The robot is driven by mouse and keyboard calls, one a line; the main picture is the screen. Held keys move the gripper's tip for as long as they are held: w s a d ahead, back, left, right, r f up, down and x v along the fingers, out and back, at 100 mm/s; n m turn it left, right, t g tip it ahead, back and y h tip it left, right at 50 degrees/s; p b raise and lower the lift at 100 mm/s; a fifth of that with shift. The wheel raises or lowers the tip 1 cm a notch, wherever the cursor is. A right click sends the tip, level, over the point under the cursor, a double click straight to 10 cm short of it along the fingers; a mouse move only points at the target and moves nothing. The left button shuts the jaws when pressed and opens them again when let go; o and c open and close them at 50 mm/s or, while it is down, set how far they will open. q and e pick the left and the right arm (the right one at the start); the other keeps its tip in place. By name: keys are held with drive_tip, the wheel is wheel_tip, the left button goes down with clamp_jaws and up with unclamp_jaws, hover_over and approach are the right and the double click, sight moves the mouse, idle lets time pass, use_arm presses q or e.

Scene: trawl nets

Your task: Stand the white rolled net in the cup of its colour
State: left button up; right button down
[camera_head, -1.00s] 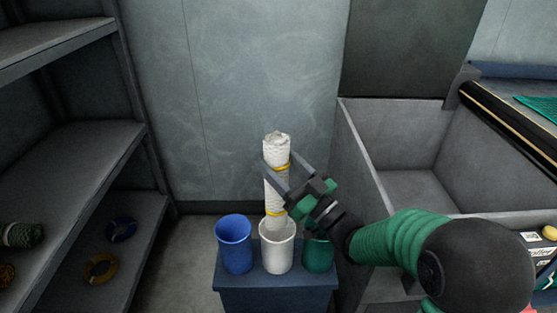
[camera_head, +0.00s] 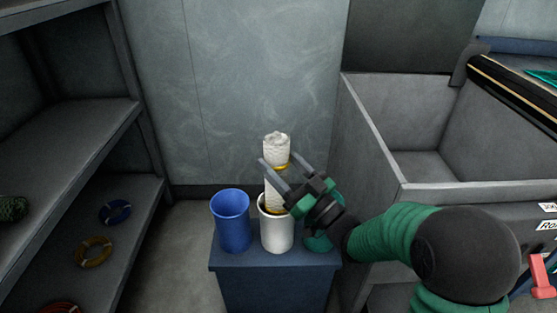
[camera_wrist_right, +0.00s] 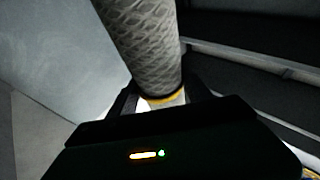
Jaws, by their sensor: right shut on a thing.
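The white rolled net (camera_head: 276,149) stands upright, with yellow bands around it. Its lower end is inside the white cup (camera_head: 277,237), hidden by the cup wall. My right gripper (camera_head: 279,176) is shut on the net, near the yellow band above the cup rim. In the right wrist view the net (camera_wrist_right: 148,50) rises between the fingers. The blue cup (camera_head: 231,222) stands to the left of the white cup. A green cup (camera_head: 317,241) stands to the right, mostly hidden behind my gripper. My left gripper is not in view.
The cups stand on a small blue stand (camera_head: 272,284). A dark shelf (camera_head: 75,170) with coils of rope fills the left side. A large grey bin (camera_head: 402,120) stands to the right. A wall is close behind the cups.

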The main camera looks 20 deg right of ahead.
drive_tip(key=shift+f+b, duration=0.4)
drive_tip(key=shift+f, duration=0.35)
drive_tip(key=c, duration=0.6)
unclamp_jaws()
drive_tip(key=shift+c, duration=0.2)
drive_tip(key=shift+o, duration=1.3)
drive_tip(key=shift+s, duration=0.1)
